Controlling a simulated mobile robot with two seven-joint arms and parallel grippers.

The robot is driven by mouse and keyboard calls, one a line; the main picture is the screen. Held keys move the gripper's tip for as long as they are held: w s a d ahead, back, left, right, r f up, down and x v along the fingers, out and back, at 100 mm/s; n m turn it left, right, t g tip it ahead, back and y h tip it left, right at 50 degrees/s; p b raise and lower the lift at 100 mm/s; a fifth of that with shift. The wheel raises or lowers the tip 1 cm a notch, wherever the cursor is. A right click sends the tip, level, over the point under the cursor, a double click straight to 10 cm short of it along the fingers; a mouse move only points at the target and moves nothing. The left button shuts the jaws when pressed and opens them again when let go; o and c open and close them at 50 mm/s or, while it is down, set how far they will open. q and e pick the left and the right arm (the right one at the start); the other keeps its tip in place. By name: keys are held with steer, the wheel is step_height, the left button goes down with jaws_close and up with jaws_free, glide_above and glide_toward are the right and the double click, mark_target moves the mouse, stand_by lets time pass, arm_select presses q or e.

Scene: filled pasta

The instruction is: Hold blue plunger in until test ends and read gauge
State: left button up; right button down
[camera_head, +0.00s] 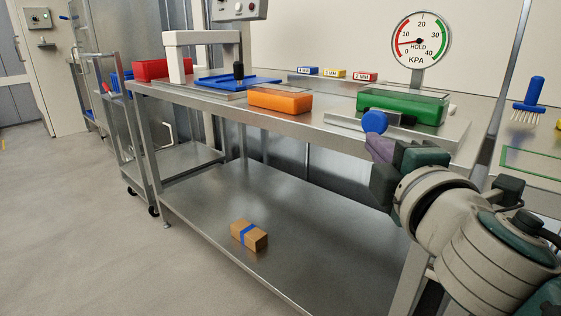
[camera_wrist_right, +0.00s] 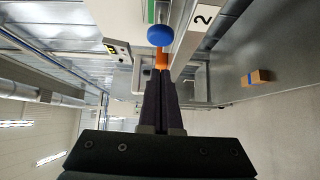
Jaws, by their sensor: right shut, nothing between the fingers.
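The blue plunger (camera_head: 374,121) is a round knob at the front of the bench, by a green clear-lidded box (camera_head: 402,108). It also shows in the right wrist view (camera_wrist_right: 160,35). My right gripper (camera_head: 378,146) is shut and empty, just below the plunger in the head view. In the wrist view its fingertips (camera_wrist_right: 161,72) point toward the plunger, with a visible gap between. The round gauge (camera_head: 421,40) stands behind the green box, marked HOLD and KPA. Its needle points left into the low red band, below 10. My left gripper is out of view.
An orange box (camera_head: 280,100), a blue tray (camera_head: 235,81) and a red bin (camera_head: 150,69) are on the steel bench. A brown box with blue tape (camera_head: 249,235) lies on the lower shelf. A blue brush (camera_head: 529,98) is at right. Open floor lies left.

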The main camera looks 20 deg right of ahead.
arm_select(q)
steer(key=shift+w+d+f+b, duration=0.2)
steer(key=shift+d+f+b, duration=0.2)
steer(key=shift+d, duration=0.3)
arm_select(e)
steer(key=v, duration=0.5)
steer(key=shift+s+d+r, duration=0.1)
steer(key=shift+s+r, duration=0.1)
steer(key=shift+s, duration=0.3)
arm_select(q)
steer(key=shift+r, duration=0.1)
